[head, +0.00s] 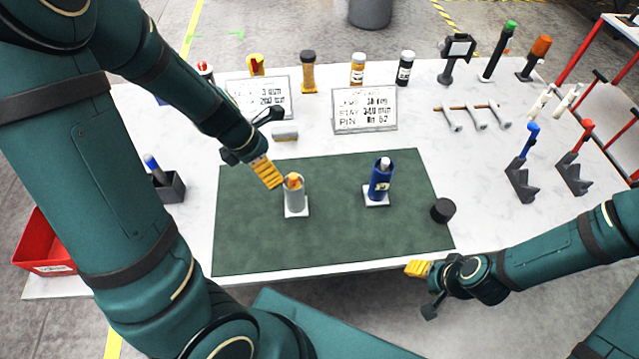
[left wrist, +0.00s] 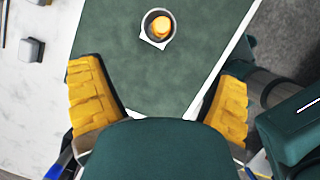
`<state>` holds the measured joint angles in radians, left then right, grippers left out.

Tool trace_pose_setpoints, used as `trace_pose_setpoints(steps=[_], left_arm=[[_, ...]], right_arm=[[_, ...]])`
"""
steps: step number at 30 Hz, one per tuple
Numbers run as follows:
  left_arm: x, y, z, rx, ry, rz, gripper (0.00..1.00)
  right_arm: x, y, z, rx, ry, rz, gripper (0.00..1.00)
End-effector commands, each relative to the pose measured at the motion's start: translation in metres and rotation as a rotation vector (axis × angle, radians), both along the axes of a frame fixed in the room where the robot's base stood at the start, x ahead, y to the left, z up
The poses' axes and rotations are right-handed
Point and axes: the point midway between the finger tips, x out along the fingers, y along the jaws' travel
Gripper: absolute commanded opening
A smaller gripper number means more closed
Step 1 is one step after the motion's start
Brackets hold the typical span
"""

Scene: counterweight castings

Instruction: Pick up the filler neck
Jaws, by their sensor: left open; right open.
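A grey upright cylinder (head: 296,200) with an orange piece (head: 293,180) in its top stands on a white square plate on the green mat. In the left wrist view the grey cylinder (left wrist: 146,23) is a round cup with the orange piece (left wrist: 159,26) inside. No label shows which part is the filler neck; the orange piece may be it. My left gripper (head: 267,172) is open and empty, up and left of the cylinder, apart from it. Its spread yellow fingers also show in the left wrist view (left wrist: 160,105). My right gripper (head: 419,270) is open and empty by the table's front edge.
A blue cylinder (head: 381,182) with a light top stands on another white plate. A black round piece (head: 443,210) lies at the mat's right edge. Sign cards (head: 365,110) and several bottles line the back. Tools stand at right. The green mat (head: 335,240) is clear in front.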

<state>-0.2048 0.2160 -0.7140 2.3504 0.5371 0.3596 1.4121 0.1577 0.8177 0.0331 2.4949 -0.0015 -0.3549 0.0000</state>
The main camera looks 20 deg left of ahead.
Motion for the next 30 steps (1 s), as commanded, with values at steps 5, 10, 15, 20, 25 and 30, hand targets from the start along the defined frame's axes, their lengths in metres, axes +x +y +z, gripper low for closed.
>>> trace_pose_setpoints(steps=[5, 10, 15, 20, 25, 30], left_arm=[[0.001, 0.002, 0.002, -0.028, 0.003, 0.054, 0.89], [0.006, -0.002, -0.016, -0.028, 0.006, 0.054, 0.89], [0.013, -0.007, -0.035, -0.026, 0.004, 0.052, 0.89], [0.019, -0.012, -0.056, -0.025, 0.004, 0.051, 0.89], [0.024, -0.017, -0.072, -0.025, 0.002, 0.049, 0.89], [0.027, -0.019, -0.082, -0.025, 0.002, 0.049, 0.89]], right_arm=[[0.000, 0.000, 0.002, 0.001, 0.001, 0.000, 0.55], [0.000, 0.000, 0.002, 0.001, 0.000, 0.000, 0.55], [0.000, 0.000, 0.002, 0.001, 0.000, 0.000, 0.55], [0.000, 0.000, -0.003, 0.000, 0.000, 0.000, 0.55], [0.000, 0.000, -0.011, 0.000, 0.000, -0.002, 0.55], [0.000, 0.000, -0.017, -0.001, -0.001, -0.004, 0.55]])
